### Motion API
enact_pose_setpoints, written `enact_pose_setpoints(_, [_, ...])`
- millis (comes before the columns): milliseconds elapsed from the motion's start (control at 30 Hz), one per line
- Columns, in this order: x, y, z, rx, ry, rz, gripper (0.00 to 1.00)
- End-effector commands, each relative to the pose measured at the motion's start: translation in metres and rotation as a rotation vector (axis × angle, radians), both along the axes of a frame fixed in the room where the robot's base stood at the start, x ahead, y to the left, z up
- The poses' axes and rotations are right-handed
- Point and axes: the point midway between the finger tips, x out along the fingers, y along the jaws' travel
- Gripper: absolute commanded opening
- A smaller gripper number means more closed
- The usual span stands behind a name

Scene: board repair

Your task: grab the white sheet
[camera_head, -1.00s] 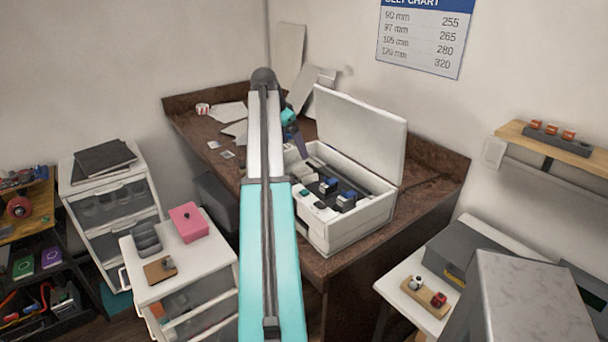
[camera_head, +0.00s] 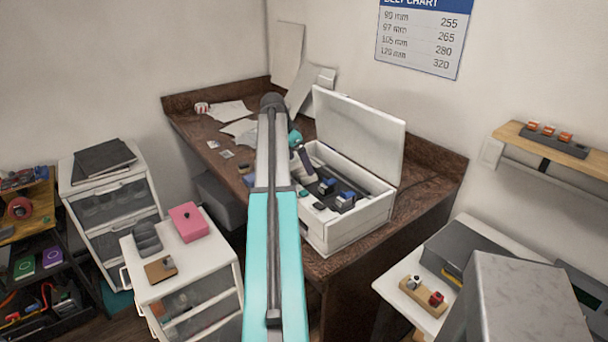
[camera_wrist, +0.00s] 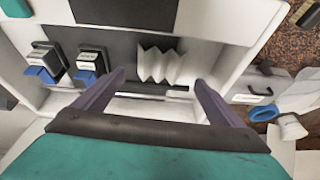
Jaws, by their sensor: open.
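A white pleated sheet (camera_wrist: 160,65) stands in a dark panel inside the white box (camera_head: 345,230), seen in the wrist view. My gripper (camera_wrist: 160,82) is open, its two purple fingers apart on either side of the sheet's lower end in that view. Nothing shows between them as held, and I cannot tell how high they are above the sheet. In the head view my gripper (camera_head: 303,163) is at the box's left side, partly behind my arm, and the pleated sheet cannot be made out there.
Two blue-and-black parts (camera_wrist: 90,62) sit left of the sheet in the box. The box's raised lid (camera_head: 360,135) stands behind. Loose flat papers (camera_head: 230,112) lie on the brown desk (camera_head: 185,105).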

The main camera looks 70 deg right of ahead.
Motion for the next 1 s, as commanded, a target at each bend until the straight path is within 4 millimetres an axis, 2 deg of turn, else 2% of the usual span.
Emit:
enact_pose_setpoints(267, [-0.001, -0.002, -0.004, 0.001, 0.001, 0.001, 0.91])
enact_pose_setpoints(700, [-0.011, -0.016, -0.040, 0.000, 0.001, 0.002, 0.91])
enact_pose_setpoints(1000, [-0.012, -0.018, -0.047, 0.000, 0.000, 0.002, 0.91])
